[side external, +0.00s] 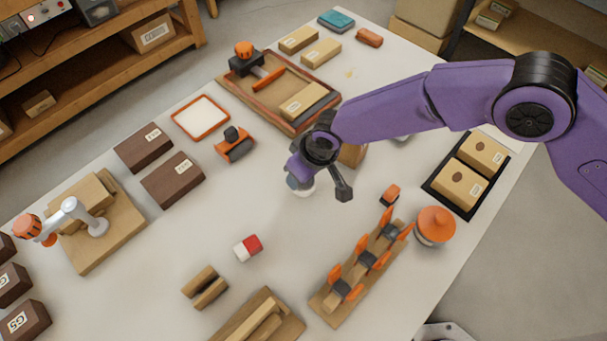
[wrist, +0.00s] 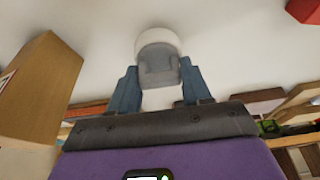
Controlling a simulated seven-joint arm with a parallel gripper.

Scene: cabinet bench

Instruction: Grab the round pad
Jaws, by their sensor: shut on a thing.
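The round pad (wrist: 158,45) is white with a grey block-like part facing my gripper. In the wrist view it sits between the two blue fingers of my gripper (wrist: 159,82), which are shut on the grey part. In the side view the white pad (side external: 306,191) shows just below my gripper (side external: 299,180), over the middle of the bench. My gripper partly hides it there. I cannot tell whether the pad touches the bench top.
A cardboard-coloured box (side external: 352,154) stands close to my gripper. A wooden rack with orange clips (side external: 362,265) and an orange round container (side external: 435,225) are at lower right. A red and white block (side external: 248,248) lies at lower left. The bench between them is clear.

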